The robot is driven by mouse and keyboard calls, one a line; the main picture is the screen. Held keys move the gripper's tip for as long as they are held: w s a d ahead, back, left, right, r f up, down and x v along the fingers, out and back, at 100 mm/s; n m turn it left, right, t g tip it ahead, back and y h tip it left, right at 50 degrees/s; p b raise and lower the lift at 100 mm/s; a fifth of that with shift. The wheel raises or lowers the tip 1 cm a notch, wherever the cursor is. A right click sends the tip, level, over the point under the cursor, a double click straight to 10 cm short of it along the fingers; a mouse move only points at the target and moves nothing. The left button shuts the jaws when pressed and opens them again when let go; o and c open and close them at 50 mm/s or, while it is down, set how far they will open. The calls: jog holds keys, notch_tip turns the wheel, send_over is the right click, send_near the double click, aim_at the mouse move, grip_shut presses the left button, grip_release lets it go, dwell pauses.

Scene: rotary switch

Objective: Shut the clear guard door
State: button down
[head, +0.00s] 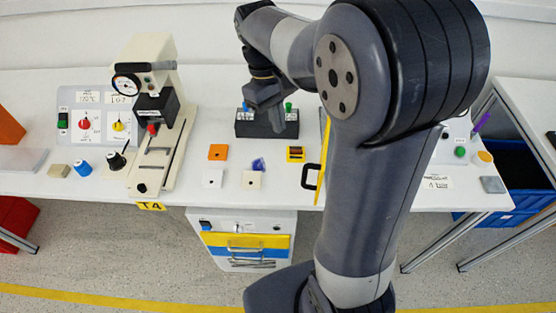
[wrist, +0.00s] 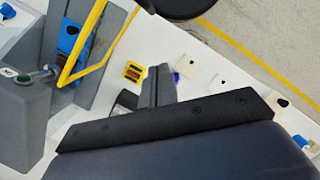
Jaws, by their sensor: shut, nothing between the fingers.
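The clear guard door, seen nearly edge-on in the head view, has a yellow edge (head: 323,165) and a black handle (head: 308,177) on its left side. It sticks out toward the table's front edge, standing open. In the wrist view its yellow frame (wrist: 84,48) stands at an angle beside the grey machine housing (wrist: 25,115), with a blue part (wrist: 70,38) seen behind the frame. My gripper (head: 278,128) is left of the door and further back, apart from it. Its fingers (wrist: 157,86) are shut and empty. My arm hides most of the guarded machine in the head view.
A black button box (head: 248,128) stands right behind my gripper. A small yellow-black block (head: 296,154) lies close left of the handle. Flat orange (head: 217,152) and white tiles lie further left. A press (head: 158,120) stands beyond them. The table's front edge is near.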

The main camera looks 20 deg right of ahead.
jog(key=s+d+f, duration=0.3)
jog(key=s+f, duration=0.2)
jog(key=f, duration=0.4)
jog(key=shift+s+f+p, duration=0.3)
jog(key=shift+p, duration=0.15)
